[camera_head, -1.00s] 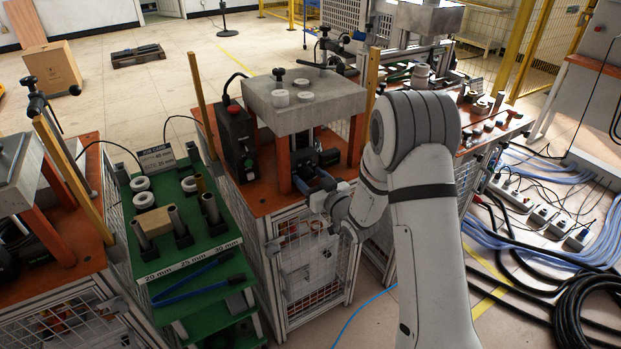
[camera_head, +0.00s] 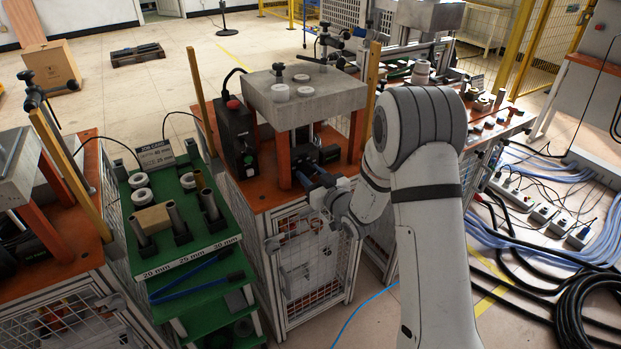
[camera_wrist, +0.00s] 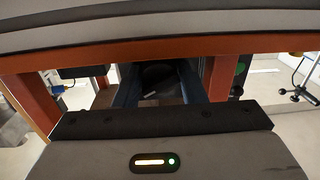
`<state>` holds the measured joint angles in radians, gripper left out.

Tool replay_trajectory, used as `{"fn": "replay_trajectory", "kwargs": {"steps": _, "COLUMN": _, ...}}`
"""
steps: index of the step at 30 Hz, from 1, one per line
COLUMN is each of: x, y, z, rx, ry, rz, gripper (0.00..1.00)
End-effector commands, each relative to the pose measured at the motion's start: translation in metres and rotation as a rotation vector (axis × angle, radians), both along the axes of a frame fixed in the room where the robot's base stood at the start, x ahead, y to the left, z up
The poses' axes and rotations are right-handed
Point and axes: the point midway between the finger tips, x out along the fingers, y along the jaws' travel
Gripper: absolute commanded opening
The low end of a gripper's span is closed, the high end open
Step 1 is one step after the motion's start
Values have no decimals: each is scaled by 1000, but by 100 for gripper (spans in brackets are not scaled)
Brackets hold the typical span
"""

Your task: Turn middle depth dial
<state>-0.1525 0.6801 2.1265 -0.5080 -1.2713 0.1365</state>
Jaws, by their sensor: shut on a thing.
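The middle induction heater stands on an orange-topped bench (camera_head: 262,196), with a thick grey slab (camera_head: 305,100) on orange posts. My gripper (camera_head: 305,172) reaches in under the front of the slab, between the posts. In the wrist view its two blue fingers (camera_wrist: 158,90) point forward on either side of a dark round part (camera_wrist: 158,72), which looks like the depth dial. The gripper is shut on this part. The dial's markings cannot be read. In the head view my gripper hides the dial.
A black box with a red button (camera_head: 235,104) stands left of the posts. Another heater bench (camera_head: 70,225) is further left. Black hoses and blue cables lie on the right floor.

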Motion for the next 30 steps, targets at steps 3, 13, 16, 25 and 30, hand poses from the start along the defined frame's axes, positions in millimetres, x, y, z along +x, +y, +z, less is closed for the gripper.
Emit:
{"fn": "replay_trajectory", "kwargs": {"steps": 3, "x": 1, "y": -1, "z": -5, "rx": -56, "ry": -44, "rz": -4, "gripper": 14}}
{"fn": "replay_trajectory", "kwargs": {"steps": 13, "x": 1, "y": -1, "z": -5, "rx": -272, "ry": -192, "rz": -4, "gripper": 14}}
{"fn": "replay_trajectory", "kwargs": {"steps": 16, "x": 1, "y": -1, "z": -4, "rx": -332, "ry": -233, "rz": -4, "gripper": 14}}
{"fn": "replay_trajectory", "kwargs": {"steps": 25, "x": 1, "y": -1, "z": -1, "rx": -467, "ry": -322, "rz": -3, "gripper": 14}}
{"fn": "replay_trajectory", "kwargs": {"steps": 30, "x": 1, "y": -1, "z": 1, "rx": -505, "ry": -345, "rz": -3, "gripper": 14}}
